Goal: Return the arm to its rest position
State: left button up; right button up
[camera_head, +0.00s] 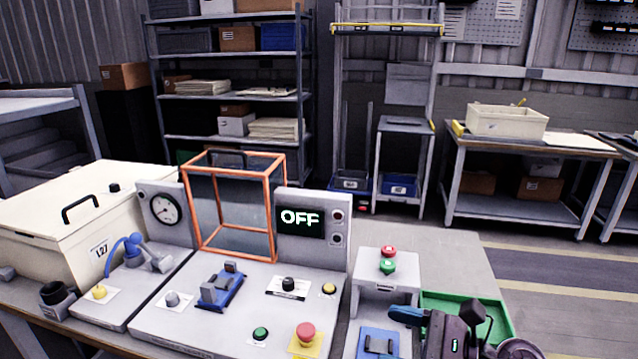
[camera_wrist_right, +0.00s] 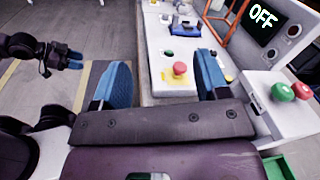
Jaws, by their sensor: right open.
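My right gripper (camera_head: 408,316) comes in at the bottom right of the head view, beside the small grey button stand and over the front of a green tray. In the right wrist view, its two blue fingertips (camera_wrist_right: 162,80) stand wide apart with nothing between them. The bench's red button and yellow plate show beyond that gap. My left gripper (camera_wrist_right: 72,59) shows at the left edge of the right wrist view, dark with blue tips, over the floor. It is too small to tell whether its jaws are apart. The head view does not show it.
The grey control panel (camera_head: 190,325) carries a red button (camera_head: 306,332), a blue fixture (camera_head: 222,288), an orange-framed cage (camera_head: 235,205) and an OFF display (camera_head: 300,217). The button stand (camera_head: 400,283) and green tray (camera_head: 470,303) are close to my right arm. Floor at right is clear.

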jog(key=d+f+n+t+h, duration=0.1)
jog(key=d+n+t+h, duration=0.4)
jog(key=n, duration=0.7)
jog(key=s+d+f+n+t+h, duration=0.15)
jog(key=d+n+h, duration=0.45)
jog(key=n, duration=0.6)
jog(key=d+f+n+t+h, duration=0.1)
jog(key=d+n+t+h, duration=0.35)
jog(key=n, duration=0.75)
jog(key=s+f+m+g+h, duration=0.1)
jog(key=s+f+m+g, duration=0.6)
jog(key=s+m, duration=0.3)
jog(key=s+f+m+g+h, duration=0.1)
jog(key=s+f+m+g, duration=0.65)
jog(key=s, duration=0.45)
jog(key=w+f+n+t, duration=0.1)
jog(key=w+f+t, duration=0.6)
jog(key=f, duration=0.3)
jog(key=shift+w+d+f+t, duration=0.15)
jog(key=shift+w+t, duration=0.25)
jog(key=shift+t, duration=0.25)
jog(key=shift+y, duration=0.25)
